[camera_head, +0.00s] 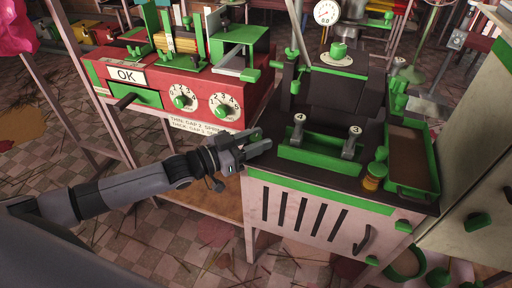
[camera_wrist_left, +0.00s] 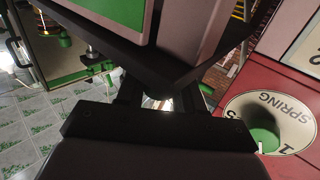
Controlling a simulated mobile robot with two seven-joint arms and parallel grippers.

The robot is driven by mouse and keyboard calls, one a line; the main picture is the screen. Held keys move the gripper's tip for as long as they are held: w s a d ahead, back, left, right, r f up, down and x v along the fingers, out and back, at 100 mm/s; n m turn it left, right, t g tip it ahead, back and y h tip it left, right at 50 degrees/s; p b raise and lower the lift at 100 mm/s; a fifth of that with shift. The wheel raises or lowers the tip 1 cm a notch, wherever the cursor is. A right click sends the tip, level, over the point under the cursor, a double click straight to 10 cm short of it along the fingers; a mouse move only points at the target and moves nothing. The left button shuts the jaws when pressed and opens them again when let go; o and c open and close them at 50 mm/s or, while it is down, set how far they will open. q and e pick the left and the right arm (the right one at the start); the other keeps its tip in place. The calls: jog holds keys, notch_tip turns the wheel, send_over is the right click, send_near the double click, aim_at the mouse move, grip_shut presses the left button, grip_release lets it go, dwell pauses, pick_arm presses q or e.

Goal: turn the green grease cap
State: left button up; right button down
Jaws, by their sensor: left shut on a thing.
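My left gripper (camera_head: 258,143) reaches in from the left to the near left corner of the dark-topped machine (camera_head: 225,222). A small amber jar with a green cap (camera_head: 380,154) stands at the machine's right, apart from the gripper. My right gripper is not in view.
A red machine (camera_head: 180,112) with two numbered dials and an OK plate stands to the left; a dial (camera_wrist_left: 266,122) is close in the wrist view. A green tray with two levers (camera_head: 318,154) and a long green-rimmed tray (camera_head: 408,160) sit on the dark top.

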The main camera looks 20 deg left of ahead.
pick_arm(q)
jog(key=shift+a+f+m+g+h+b, duration=0.1)
jog(key=shift+m+g+h+b, duration=0.35)
jog(key=shift+m+g+h, duration=0.15)
jog(key=shift+m+g+h+b, duration=0.3)
jog(key=shift+m+g+h, duration=0.2)
jog(key=shift+g+h, duration=0.15)
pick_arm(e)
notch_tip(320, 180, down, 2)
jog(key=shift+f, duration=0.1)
pick_arm(q)
jog(key=shift+m+g+h, duration=0.25)
jog(key=shift+m+g, duration=0.05)
jog(key=shift+g, duration=0.15)
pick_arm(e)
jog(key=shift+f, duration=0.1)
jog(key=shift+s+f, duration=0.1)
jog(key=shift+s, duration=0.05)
pick_arm(q)
jog(key=o, duration=0.9)
jog(key=shift+o, duration=0.2)
jog(key=v, duration=0.7)
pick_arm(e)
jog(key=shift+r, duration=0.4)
